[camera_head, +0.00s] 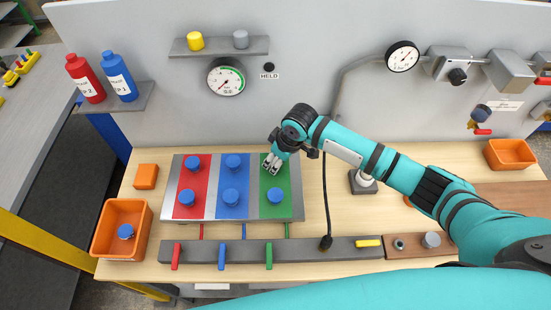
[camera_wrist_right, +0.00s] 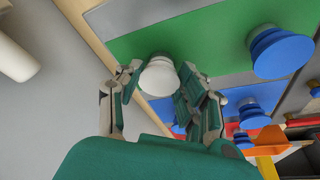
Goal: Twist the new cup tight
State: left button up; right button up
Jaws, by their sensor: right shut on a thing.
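My right gripper (camera_head: 271,168) is at the far end of the green strip (camera_head: 275,184) on the board (camera_head: 300,205). In the wrist view the right gripper (camera_wrist_right: 165,92) is shut on a white cup (camera_wrist_right: 159,76), with fingers on both sides of it. The cup is at the green strip; I cannot tell how firmly it is seated. In the head view the gripper hides most of it. A blue cup (camera_head: 275,196) sits nearer on the same strip. Blue cups also sit on the red strip (camera_head: 187,198) and the blue strip (camera_head: 231,196). My left gripper is not in view.
An orange bin (camera_head: 109,214) at the left holds a blue cup (camera_head: 126,231). Red, blue and green levers (camera_head: 268,256) line the front rail. A round gauge (camera_head: 225,80) and a "HELD" lamp (camera_head: 269,67) are on the wall behind. A black cable (camera_head: 325,200) runs right of the board.

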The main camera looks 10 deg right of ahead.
jog(key=shift+r+m+p, duration=0.1)
jog(key=shift+m+p, duration=0.4)
jog(key=shift+p, duration=0.05)
jog(key=shift+a+m+p, duration=0.1)
jog(key=shift+m+p, duration=0.3)
jog(key=shift+m, duration=0.1)
jog(key=shift+s+a+m+h, duration=0.1)
jog(key=shift+m+h, duration=0.2)
jog(key=shift+m, duration=0.1)
jog(key=shift+m+t, duration=0.3)
jog(key=shift+m, duration=0.4)
jog(key=o, duration=1.3)
jog(key=shift+c, duration=0.2)
